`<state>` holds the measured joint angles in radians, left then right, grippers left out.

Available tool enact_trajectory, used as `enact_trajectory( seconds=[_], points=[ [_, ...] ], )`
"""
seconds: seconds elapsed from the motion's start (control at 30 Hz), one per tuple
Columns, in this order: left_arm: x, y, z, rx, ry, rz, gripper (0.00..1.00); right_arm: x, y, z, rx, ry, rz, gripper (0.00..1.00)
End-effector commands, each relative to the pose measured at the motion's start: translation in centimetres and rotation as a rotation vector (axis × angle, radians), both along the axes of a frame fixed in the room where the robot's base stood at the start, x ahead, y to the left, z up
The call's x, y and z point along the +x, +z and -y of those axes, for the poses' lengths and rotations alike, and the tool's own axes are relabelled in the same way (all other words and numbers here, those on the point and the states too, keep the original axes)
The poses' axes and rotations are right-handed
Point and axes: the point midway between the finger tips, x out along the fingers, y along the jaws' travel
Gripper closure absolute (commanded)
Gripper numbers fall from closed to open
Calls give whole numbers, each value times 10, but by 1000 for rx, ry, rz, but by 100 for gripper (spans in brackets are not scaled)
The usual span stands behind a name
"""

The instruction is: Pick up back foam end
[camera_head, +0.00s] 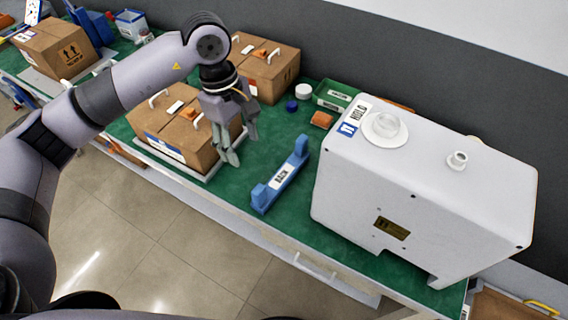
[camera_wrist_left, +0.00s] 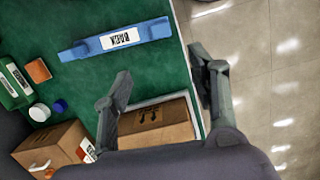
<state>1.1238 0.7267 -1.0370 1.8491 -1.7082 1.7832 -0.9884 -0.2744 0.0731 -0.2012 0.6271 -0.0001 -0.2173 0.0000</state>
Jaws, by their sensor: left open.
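The back foam end (camera_head: 281,177) is a long blue piece with raised ends and a white label reading BACK. It lies on the green mat between the cardboard boxes and the white canister unit. It also shows in the left wrist view (camera_wrist_left: 92,46), beyond my fingertips. My left gripper (camera_head: 234,150) is open and empty, pointing down beside the front cardboard box, to the left of the foam end and apart from it. Its two fingers also show in the left wrist view (camera_wrist_left: 165,72). My right gripper is in neither view.
A large white canister unit (camera_head: 400,205) stands right of the foam end. Cardboard boxes (camera_head: 165,128) with white handles stand at left. A green tray (camera_head: 333,97), an orange block (camera_head: 321,119) and a blue cap (camera_head: 292,106) sit behind. Bare mat surrounds the foam end.

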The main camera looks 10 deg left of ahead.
Motion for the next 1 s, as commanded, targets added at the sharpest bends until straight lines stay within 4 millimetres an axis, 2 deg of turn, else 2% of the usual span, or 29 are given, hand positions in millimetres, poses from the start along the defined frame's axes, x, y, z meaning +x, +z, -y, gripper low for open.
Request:
enact_trajectory(
  seconds=[0.3,0.37,0.53,0.73,0.87,1.0],
  points=[
    [-7,-60,8,5,-1,-9,47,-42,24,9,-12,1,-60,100],
    [-8,-73,10,5,-1,-9,47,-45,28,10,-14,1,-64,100],
    [-9,-102,15,4,0,-6,47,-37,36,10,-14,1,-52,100],
    [-9,-116,17,4,-1,-4,47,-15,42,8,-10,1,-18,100],
    [-12,-128,23,2,-1,-8,47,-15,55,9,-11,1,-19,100],
    [-13,-150,28,4,1,-7,47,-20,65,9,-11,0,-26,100]
  ],
)
